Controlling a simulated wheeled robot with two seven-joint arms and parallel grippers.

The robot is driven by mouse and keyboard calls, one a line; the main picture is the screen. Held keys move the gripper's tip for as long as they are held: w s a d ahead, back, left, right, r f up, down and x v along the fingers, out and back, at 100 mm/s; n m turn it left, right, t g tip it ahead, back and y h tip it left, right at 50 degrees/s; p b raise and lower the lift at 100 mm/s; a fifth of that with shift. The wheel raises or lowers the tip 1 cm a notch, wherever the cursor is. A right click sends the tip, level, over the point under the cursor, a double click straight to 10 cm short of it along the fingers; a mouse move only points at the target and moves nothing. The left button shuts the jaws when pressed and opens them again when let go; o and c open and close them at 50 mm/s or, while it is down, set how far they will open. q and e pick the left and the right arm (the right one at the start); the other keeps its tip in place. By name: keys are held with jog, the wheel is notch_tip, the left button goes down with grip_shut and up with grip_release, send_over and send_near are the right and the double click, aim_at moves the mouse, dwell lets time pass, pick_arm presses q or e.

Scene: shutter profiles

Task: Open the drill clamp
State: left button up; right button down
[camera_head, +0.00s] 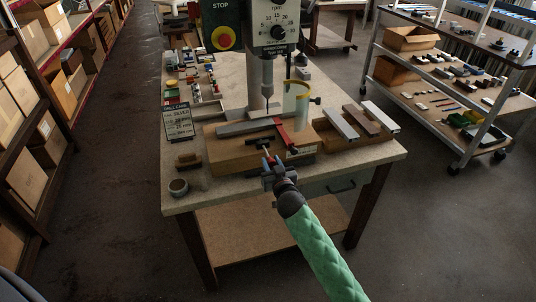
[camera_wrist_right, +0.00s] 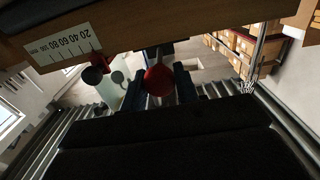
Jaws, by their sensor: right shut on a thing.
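The drill clamp sits on a wooden block (camera_head: 228,157) under the drill press. Its red arm (camera_head: 284,134) lies across the top near a grey profile (camera_head: 247,127). My right gripper (camera_head: 271,163) is at the front edge of the block, its arm reaching up from the lower right. In the right wrist view its two blue fingers stand on either side of a round red knob (camera_wrist_right: 159,80) and are shut on it. The knob's link to the clamp is partly hidden. My left gripper is not in view.
The drill press (camera_head: 268,75) stands behind the block. Loose profiles (camera_head: 358,120) lie at the right. A sign (camera_head: 178,121), a brush (camera_head: 188,160) and a small cup (camera_head: 179,187) are at the left. The table's front edge is mostly clear.

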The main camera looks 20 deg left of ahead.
jog(key=shift+v, duration=0.8)
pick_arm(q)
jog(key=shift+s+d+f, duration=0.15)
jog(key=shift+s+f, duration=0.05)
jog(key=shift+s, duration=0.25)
pick_arm(e)
jog(key=shift+f, duration=0.15)
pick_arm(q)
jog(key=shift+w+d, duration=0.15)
pick_arm(e)
jog(key=c, duration=1.3)
grip_release()
jog(key=shift+o, duration=1)
jog(key=shift+s+d, duration=0.1)
jog(key=shift+s, duration=0.05)
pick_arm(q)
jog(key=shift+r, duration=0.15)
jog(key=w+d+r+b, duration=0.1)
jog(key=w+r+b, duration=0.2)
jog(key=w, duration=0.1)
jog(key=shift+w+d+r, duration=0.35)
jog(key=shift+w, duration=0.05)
pick_arm(e)
jog(key=v, duration=0.8)
